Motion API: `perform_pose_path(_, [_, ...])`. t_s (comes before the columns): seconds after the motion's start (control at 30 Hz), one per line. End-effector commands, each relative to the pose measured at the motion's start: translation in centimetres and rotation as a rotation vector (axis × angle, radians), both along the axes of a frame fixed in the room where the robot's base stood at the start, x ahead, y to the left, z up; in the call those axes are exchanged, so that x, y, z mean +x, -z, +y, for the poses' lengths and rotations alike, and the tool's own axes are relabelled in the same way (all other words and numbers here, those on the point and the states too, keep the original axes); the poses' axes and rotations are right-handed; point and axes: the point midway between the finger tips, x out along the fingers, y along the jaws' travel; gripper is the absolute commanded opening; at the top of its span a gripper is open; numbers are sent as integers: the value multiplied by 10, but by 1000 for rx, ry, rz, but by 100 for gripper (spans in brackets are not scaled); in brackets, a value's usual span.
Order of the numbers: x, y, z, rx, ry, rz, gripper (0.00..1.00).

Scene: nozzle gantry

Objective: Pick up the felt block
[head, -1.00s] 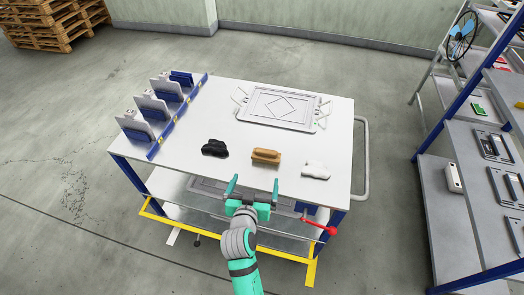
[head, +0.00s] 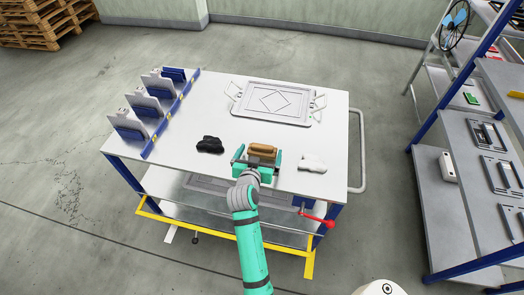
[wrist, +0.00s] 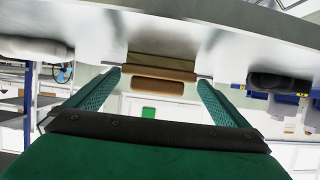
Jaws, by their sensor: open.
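The felt block (head: 263,149) is a tan-brown block lying near the front edge of the white table (head: 215,105), between a black bundle and a white one. My gripper (head: 259,156) is open at the block, with one green finger on each side. In the wrist view the block (wrist: 162,75) shows between the two fingers of my gripper (wrist: 159,77), with a gap to each side. Its lower part is partly hidden by the gripper in the head view.
A black bundle (head: 210,145) lies left of the block and a white bundle (head: 312,163) lies right. A grey framed plate (head: 273,101) lies behind. Blue-and-white holders (head: 130,127) line the left edge. A red-handled lever (head: 320,219) sticks out below the front right.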

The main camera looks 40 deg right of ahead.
Motion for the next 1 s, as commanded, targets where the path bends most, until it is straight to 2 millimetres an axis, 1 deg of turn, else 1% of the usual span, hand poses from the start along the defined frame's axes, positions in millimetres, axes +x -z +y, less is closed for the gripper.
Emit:
perform_pose_path(0.03, [4,2,-7,0,3,0,100])
perform_pose_path(0.1, [9,6,-13,0,4,1,100])
perform_pose_path(0.2, [13,9,-19,0,4,0,100])
perform_pose_path(0.47, [14,10,-21,0,4,0,100])
perform_pose_path(0.57, [14,10,-20,0,4,0,78])
perform_pose_path(0.6, [14,10,-20,0,4,0,69])
perform_pose_path(0.63, [14,10,-20,0,4,0,62])
perform_pose_path(1.0, [16,7,-18,-1,0,-1,62])
